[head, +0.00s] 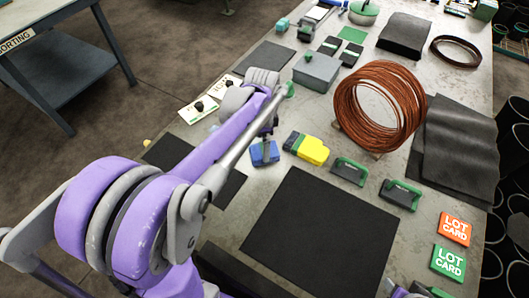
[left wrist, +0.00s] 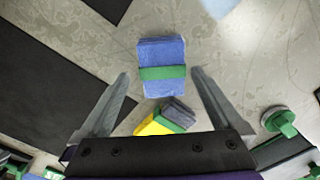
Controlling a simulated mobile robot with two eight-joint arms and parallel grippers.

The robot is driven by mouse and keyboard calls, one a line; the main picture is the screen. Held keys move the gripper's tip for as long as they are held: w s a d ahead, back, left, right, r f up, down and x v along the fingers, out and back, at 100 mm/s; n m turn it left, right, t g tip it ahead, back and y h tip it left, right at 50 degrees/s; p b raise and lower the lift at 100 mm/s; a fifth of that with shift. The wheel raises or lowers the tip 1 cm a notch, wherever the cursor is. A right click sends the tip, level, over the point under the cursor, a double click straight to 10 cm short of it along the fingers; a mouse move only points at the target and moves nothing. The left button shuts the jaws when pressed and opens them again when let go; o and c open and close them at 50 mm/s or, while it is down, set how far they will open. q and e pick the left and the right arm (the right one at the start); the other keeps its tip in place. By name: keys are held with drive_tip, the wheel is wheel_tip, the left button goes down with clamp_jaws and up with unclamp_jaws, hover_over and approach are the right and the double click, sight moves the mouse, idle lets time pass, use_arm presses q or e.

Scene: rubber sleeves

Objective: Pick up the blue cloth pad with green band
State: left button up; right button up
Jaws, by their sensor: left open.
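The blue cloth pad with a green band (left wrist: 162,55) lies flat on the worktable in the left wrist view. It also shows in the head view (head: 266,156), partly hidden by my left arm and gripper. My left gripper (left wrist: 160,75) is open, its two fingers apart on either side of the pad's near end, with nothing held between them. In the head view the gripper (head: 266,133) is over the pad, mostly covered by its own arm. I cannot tell the exact height above the pad.
A yellow, green and grey block (head: 312,150) lies close beside the pad. A black mat (head: 315,235) covers the near table. A coil of copper-coloured wire (head: 345,105), a grey-green box (head: 316,72) and green-handled items (head: 400,194) stand around.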

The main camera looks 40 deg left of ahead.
use_arm(q)
drive_tip(key=f, duration=0.4)
drive_tip(key=shift+w+f, duration=0.35)
drive_tip(key=shift+d, duration=0.1)
drive_tip(key=c, duration=1.3)
wheel_tip(320, 180, up, 10)
drive_tip(key=shift+r+p, duration=0.1)
drive_tip(key=shift+p, duration=0.25)
